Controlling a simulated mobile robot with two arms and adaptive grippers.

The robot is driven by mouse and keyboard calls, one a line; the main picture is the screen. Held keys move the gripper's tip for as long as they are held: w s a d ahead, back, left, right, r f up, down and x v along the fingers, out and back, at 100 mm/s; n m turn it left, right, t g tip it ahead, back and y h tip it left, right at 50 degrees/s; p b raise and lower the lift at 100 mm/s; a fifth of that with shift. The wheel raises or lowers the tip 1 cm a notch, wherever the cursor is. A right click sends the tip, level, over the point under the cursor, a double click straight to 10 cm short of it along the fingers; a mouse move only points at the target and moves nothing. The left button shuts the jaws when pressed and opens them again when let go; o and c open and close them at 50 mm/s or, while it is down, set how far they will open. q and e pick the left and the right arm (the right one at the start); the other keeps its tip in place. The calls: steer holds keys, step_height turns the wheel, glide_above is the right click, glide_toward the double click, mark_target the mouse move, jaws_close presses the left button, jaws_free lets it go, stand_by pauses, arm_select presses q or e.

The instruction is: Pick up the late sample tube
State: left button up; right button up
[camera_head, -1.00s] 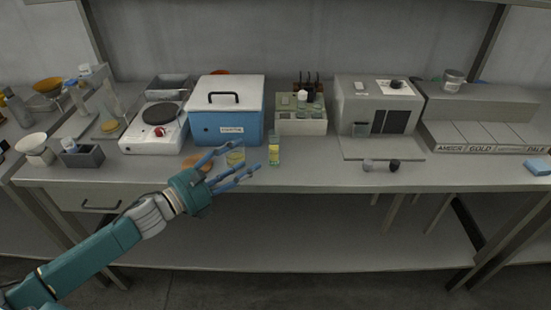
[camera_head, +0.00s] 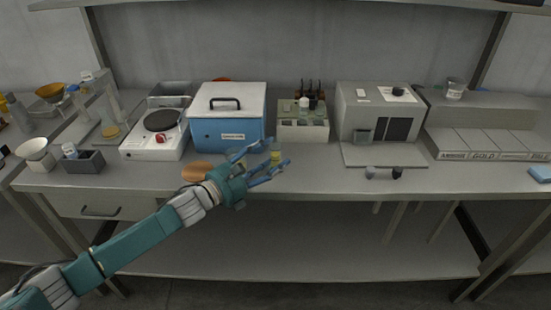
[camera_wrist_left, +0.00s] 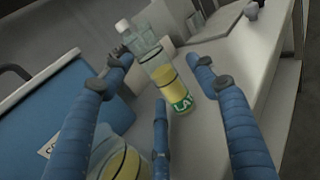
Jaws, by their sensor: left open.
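My left gripper (camera_head: 270,163) is open, with blue fingers spread on either side of the tube. In the left wrist view the gripper (camera_wrist_left: 158,72) has one finger left of the tube, one right and one lower in front. I cannot tell whether any finger touches it.
A beaker of yellow liquid (camera_wrist_left: 122,165) stands close beside the gripper's left finger. A grey machine (camera_head: 375,110) is at right. The bench front right of the tube is mostly clear.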

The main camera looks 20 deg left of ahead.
arm_select(q)
steer(key=shift+x, duration=0.75)
steer(key=shift+a, duration=0.1)
steer(key=shift+c, duration=1)
steer(key=c, duration=1.1)
step_height(320, 180, up, 20)
steer(key=p, duration=0.2)
steer(key=shift+p, duration=0.35)
